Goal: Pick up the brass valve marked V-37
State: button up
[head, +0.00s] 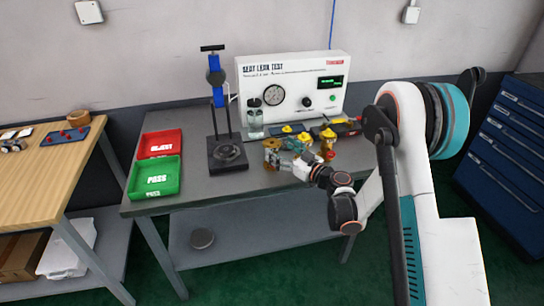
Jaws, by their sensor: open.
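Several small brass-and-yellow valve-like parts stand on the grey test table near its middle. One brass part (270,155) is at the left, right at the tips of my gripper (283,155). A yellow-topped part (327,137) stands to the right of my gripper, and another yellow piece (289,130) is behind it. No V-37 marking is readable at this size, so I cannot tell which valve it is. My gripper is open and reaches in from the right, low over the table. Whether its fingers are around or only beside the brass part is unclear.
The seat leak test unit (293,85) stands at the back. A black clamp stand (228,152) is left of my gripper. A red reject tray (159,143) and green pass tray (154,178) lie at the left. The table's front strip (225,188) is clear.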

aim_at(266, 140)
jog(key=x, duration=0.1)
jog(key=b+x, duration=0.1)
jog(key=x, duration=0.1)
jog(key=b+x, duration=0.1)
jog(key=shift+w+a+f, duration=0.15)
jog(key=shift+w+f, duration=0.1)
jog(key=shift+f, duration=0.05)
jog(key=shift+w+a+r, duration=0.1)
jog(key=shift+w+a, duration=0.1)
grip_shut()
